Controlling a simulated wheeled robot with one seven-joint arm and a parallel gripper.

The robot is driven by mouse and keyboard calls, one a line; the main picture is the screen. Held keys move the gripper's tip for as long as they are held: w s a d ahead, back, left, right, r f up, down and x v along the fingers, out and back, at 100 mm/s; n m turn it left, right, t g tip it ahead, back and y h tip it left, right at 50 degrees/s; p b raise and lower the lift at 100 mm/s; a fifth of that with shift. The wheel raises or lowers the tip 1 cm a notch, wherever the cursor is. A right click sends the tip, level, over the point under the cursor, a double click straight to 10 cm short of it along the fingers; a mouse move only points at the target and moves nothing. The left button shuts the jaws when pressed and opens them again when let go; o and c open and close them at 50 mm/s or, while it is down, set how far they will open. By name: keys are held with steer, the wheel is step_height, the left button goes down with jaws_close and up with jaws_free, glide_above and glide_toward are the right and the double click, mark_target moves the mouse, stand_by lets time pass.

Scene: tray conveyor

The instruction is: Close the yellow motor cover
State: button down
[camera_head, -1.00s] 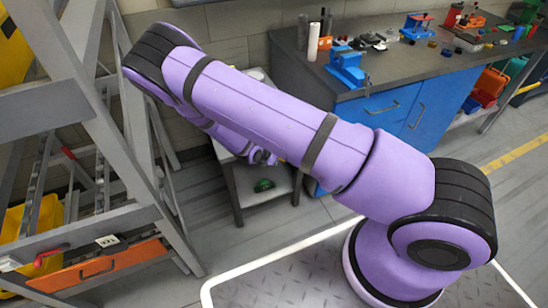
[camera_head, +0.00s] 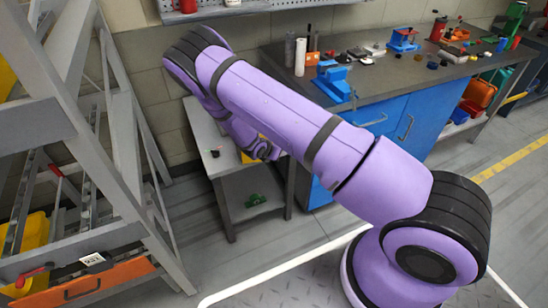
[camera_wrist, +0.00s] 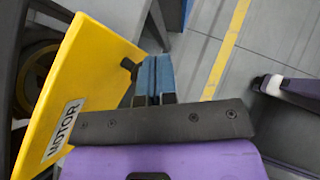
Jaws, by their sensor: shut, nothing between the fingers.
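The yellow motor cover (camera_wrist: 92,75) fills the left of the wrist view. It is a flat tilted panel with a "MOTOR" label and a dark knob (camera_wrist: 128,64) near its right edge. It stands open, with a dark space and a rounded part behind it at the left. My gripper (camera_wrist: 155,62) is shut and empty. Its blue fingers are just right of the knob; I cannot tell whether they touch the cover. In the head view, a small yellow patch (camera_head: 248,157) shows beside my wrist; I cannot tell if it is the cover.
A grey stand (camera_head: 250,176) with a lower shelf is below my arm. A workbench (camera_head: 345,113) with blue doors and tools is behind it. A grey frame (camera_head: 70,110) rises at the left. Open floor with a yellow stripe (camera_head: 515,158) lies at the right.

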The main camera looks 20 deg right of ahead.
steer(key=shift+w+d, duration=0.35)
steer(key=shift+w, duration=0.35)
steer(key=shift+w+d, duration=0.35)
steer(key=shift+w, duration=0.3)
